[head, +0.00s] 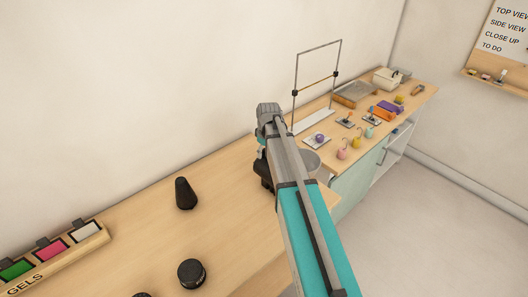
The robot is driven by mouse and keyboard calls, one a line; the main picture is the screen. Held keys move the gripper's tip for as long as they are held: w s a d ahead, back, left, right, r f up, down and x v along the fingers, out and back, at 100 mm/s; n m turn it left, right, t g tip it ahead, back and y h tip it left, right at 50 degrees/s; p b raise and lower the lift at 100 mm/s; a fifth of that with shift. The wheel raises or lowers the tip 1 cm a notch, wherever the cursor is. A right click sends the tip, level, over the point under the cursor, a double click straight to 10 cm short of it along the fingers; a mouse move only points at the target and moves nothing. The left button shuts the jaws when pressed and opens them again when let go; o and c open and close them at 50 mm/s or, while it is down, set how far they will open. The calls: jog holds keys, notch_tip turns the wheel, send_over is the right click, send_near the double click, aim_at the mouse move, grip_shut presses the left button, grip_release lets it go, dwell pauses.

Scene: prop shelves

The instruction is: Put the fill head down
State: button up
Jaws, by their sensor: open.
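My arm reaches up from the bottom right over the near wooden table. My gripper (264,182) is a dark shape at the arm's far end, by the table's right end. It is open, but its fingertips are mostly hidden by my arm. A black tapered piece (185,193) stands upright on the table to the left of the gripper. A short black round piece (192,273) sits nearer the front. I cannot tell which of these, if any, is the fill head. I see nothing clearly held in the jaws.
A gel rack (62,262) with green, pink and white squares lies at the table's left. Another black piece (142,295) is cut off at the bottom edge. A second table with small props and a wire frame (316,83) stands beyond.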

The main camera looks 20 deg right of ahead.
jog(key=shift+r, duration=0.15)
jog(key=r+p, duration=0.7)
jog(key=p, duration=0.1)
jog(key=s+r+p, duration=0.1)
jog(key=r+p, duration=0.3)
jog(key=shift+d+r, duration=0.3)
dwell(0.8)
jog(key=s+a+m, duration=0.2)
jog(key=s+a, duration=0.2)
jog(key=s, duration=0.2)
jog(key=s+a+m, duration=0.2)
jog(key=s+a, duration=0.1)
jog(key=s, duration=0.4)
jog(key=s+a+m+g, duration=0.1)
jog(key=s+a+m, duration=0.1)
jog(key=s+a, duration=0.2)
jog(key=s, duration=0.3)
jog(key=shift+s+a+h, duration=0.25)
jog(key=shift+a+h, duration=0.05)
notch_tip(320, 180, down, 7)
jog(key=b, duration=0.6)
jog(key=shift+r+b, duration=0.2)
jog(key=shift+b, duration=0.15)
